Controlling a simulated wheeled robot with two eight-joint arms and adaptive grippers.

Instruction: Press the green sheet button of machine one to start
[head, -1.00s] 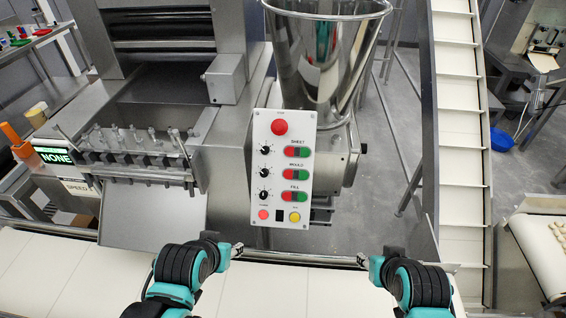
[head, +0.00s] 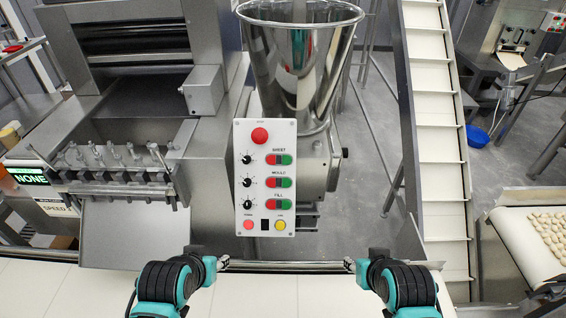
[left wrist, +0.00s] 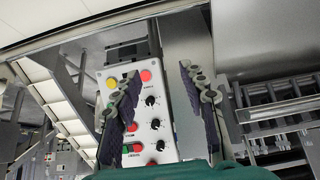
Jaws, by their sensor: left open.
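The white control panel (head: 265,215) faces me on the front of the machine below a steel hopper. Its SHEET row has a red half at left and the green sheet button (head: 287,159) at right. MOULD and FILL pairs sit below, with a red stop button (head: 260,136) above. My left gripper (head: 222,263) is below and left of the panel, apart from it. In the left wrist view its two fingers (left wrist: 160,72) are spread and empty, with the panel (left wrist: 165,140) upside down beyond them. My right gripper (head: 350,264) is below and right of the panel; its finger gap is unclear.
A steel rail (head: 290,266) and a white belt (head: 260,295) lie in front of the machine. A display (head: 30,177) reading NONE is at left. An inclined conveyor (head: 437,140) rises at right, beside a belt with pasta pieces (head: 552,230).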

